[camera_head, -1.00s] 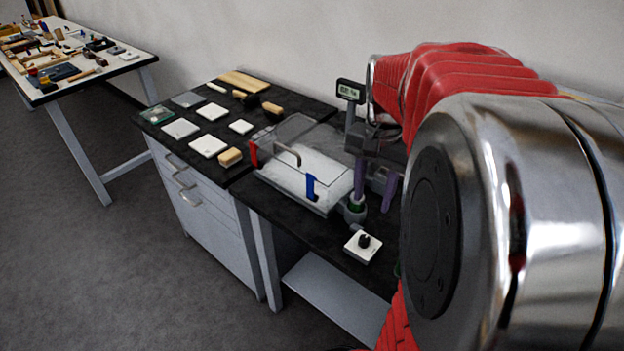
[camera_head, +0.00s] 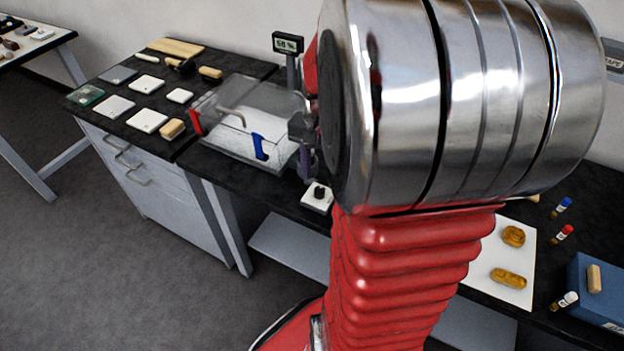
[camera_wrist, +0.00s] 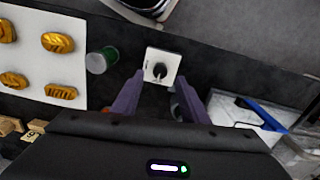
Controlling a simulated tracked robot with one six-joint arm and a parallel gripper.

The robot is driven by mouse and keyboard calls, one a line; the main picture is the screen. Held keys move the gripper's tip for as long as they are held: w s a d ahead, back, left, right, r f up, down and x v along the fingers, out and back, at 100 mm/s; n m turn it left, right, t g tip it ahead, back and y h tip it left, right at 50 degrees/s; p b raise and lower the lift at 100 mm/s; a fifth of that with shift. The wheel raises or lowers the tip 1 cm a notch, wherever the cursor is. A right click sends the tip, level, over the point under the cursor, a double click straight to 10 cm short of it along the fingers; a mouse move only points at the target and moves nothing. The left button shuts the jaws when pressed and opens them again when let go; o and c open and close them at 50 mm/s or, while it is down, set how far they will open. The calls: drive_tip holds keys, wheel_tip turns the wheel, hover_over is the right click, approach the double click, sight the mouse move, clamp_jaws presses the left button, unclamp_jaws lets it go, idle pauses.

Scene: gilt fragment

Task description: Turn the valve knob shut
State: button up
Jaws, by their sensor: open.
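The valve knob (camera_wrist: 160,70) is small and black on a square white plate (camera_wrist: 168,56). It lies just beyond my fingertips in the wrist view. In the head view the knob (camera_head: 319,192) and its plate stand near the bench's front edge, partly beside my arm. My gripper (camera_wrist: 159,98) is open, with a purple finger on either side and nothing seen between them. The fingers look apart from the knob; their height above it is unclear. In the head view only part of my gripper (camera_head: 304,158) shows, above and behind the knob; my arm hides the rest.
A clear chamber (camera_head: 247,118) with red and blue clips stands left of the knob, a small display (camera_head: 287,43) behind it. A green-capped vial (camera_wrist: 101,60) stands near the left finger. A white sheet with gilt pieces (camera_head: 498,242) and a blue box (camera_head: 597,290) lie right.

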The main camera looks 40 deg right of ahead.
sight(320, 189)
wheel_tip(320, 189, down, 5)
idle(0.3)
drive_tip(key=shift+c, duration=0.4)
clamp_jaws()
drive_tip(key=shift+n, duration=0.5)
drive_tip(key=shift+o, duration=0.4)
unclamp_jaws()
